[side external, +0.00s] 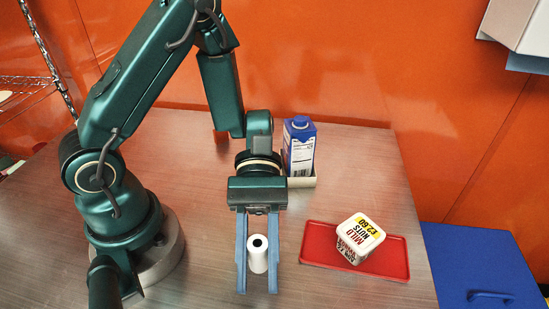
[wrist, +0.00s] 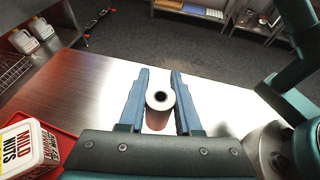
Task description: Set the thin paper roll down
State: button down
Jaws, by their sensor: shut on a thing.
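The thin paper roll (side external: 258,256) is a small white cylinder with a dark core hole at its upper end. My gripper (side external: 257,288) points toward the front of the table and is shut on the roll, one blue finger on each side. In the wrist view, the roll (wrist: 160,100) sits upright between the fingers of my gripper (wrist: 160,74). I cannot tell whether its lower end touches the metal tabletop (side external: 330,210).
A red tray (side external: 393,263) holding a white tub of nuts (side external: 358,240) lies to the right. A blue lidded box (side external: 480,265) is at far right. Bare tabletop lies around the roll.

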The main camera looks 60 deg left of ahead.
jog(key=x, duration=0.2)
jog(key=shift+s+d+f, duration=0.1)
jog(key=shift+d+f, duration=0.15)
jog(key=shift+f, duration=2.05)
jog(key=shift+f, duration=0.15)
jog(key=c, duration=0.6)
grip_release()
